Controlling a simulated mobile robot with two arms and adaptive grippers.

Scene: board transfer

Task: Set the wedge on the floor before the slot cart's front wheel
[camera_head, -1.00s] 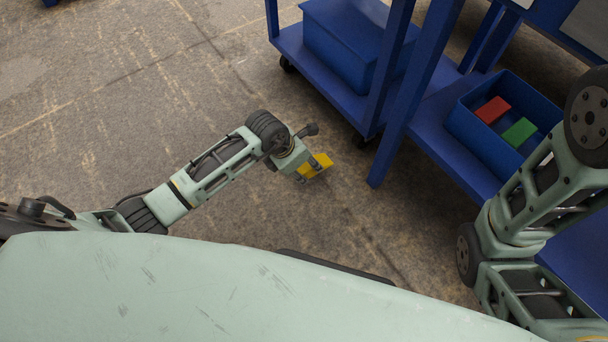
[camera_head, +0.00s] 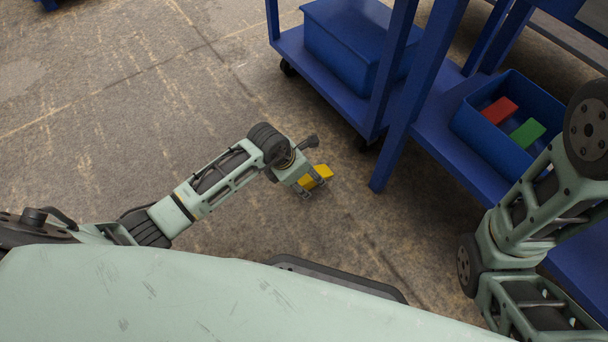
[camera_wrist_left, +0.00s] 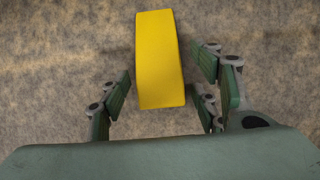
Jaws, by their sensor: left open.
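The yellow wedge (camera_head: 318,177) lies on the floor, near the blue slot cart (camera_head: 325,85). The cart's near front wheel (camera_head: 366,144) shows as a dark caster beneath its lower corner, a little up and right of the wedge. My left gripper (camera_head: 312,190) is right over the wedge and hides part of it. In the left wrist view the wedge (camera_wrist_left: 160,60) lies between the spread fingers of the left gripper (camera_wrist_left: 163,100), with a gap on each side. My right arm is at the right, but its gripper is out of view.
A blue bin (camera_head: 352,45) sits on the cart's lower shelf. A blue table (camera_head: 440,135) beside the cart carries a blue tray (camera_head: 480,135) with a red block (camera_head: 499,110) and a green block (camera_head: 527,132). A blue leg (camera_head: 384,165) stands right of the wedge. The floor at left is clear.

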